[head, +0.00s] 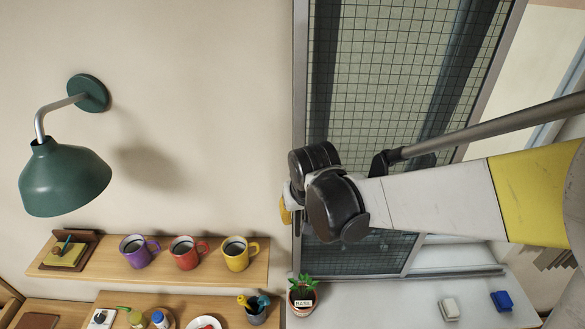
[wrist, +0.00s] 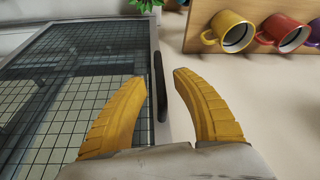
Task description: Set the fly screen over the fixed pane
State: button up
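The fly screen (head: 400,50) is a dark grid mesh in a grey frame, on the window right of the wall; it fills the left of the wrist view (wrist: 50,95). A dark upright handle (wrist: 159,85) sits on its frame edge. My gripper (wrist: 160,76) is open, with one yellow finger on each side of the handle in the picture; I cannot tell whether either touches it. In the head view my gripper (head: 286,205) is at the screen's left frame edge, mostly hidden by my wrist. I cannot clearly tell the fixed pane from the glass behind the mesh.
A shelf (head: 100,272) with purple, red and yellow mugs (head: 236,254) is left of the window. A green wall lamp (head: 65,178) hangs above it.

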aim_at(299, 219)
jog(key=shift+x, duration=1.9)
grip_shut()
